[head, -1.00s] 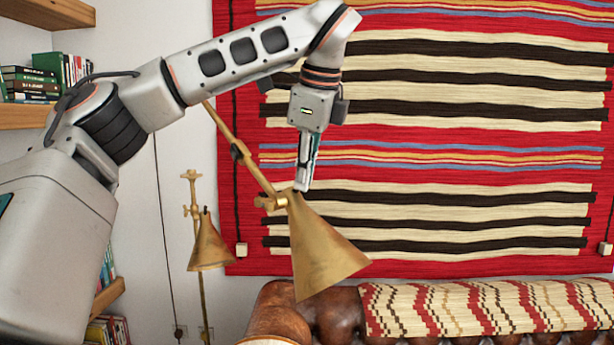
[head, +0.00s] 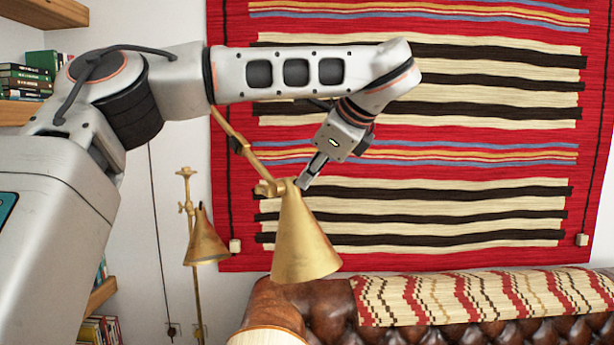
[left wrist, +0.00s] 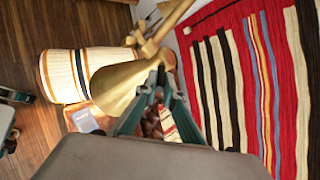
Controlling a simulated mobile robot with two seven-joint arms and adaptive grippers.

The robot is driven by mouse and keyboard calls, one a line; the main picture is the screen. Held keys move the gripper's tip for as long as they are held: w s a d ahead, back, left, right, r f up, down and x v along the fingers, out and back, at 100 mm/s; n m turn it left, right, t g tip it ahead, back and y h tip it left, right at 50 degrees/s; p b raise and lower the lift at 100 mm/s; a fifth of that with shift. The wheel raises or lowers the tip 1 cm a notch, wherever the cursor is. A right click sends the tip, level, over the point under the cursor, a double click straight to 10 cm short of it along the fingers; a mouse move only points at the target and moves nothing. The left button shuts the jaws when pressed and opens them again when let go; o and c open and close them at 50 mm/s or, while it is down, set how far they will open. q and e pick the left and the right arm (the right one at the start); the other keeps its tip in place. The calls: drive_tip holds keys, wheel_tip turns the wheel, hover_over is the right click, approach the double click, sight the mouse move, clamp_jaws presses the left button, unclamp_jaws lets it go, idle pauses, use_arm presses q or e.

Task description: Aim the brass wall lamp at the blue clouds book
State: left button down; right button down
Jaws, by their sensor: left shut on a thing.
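The brass wall lamp has a cone shade (head: 303,240) on a jointed arm (head: 237,140) in front of the striped wall hanging. The shade's wide mouth points down and slightly right. My left gripper (head: 304,184) is shut on the lamp near the narrow top of the shade. The shade (left wrist: 118,86) also shows in the left wrist view, beside my left fingertips (left wrist: 162,84). A small blue-grey book (left wrist: 84,120) lies on a brown surface there; its cover is too small to read as clouds. My right gripper is not in view.
A second brass lamp (head: 205,243) on a pole stands at the left. A brown leather sofa (head: 440,325) with a striped throw (head: 470,293) is below. Shelves with books (head: 25,82) are at the far left. A cream drum-shaped thing (left wrist: 65,75) stands near the book.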

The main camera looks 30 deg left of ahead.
use_arm(q)
drive_tip(key=c, duration=2.1)
unclamp_jaws()
drive_tip(key=shift+r, duration=0.1)
drive_tip(key=shift+c, duration=0.2)
drive_tip(key=v, duration=1.2)
drive_tip(key=shift+d, duration=0.1)
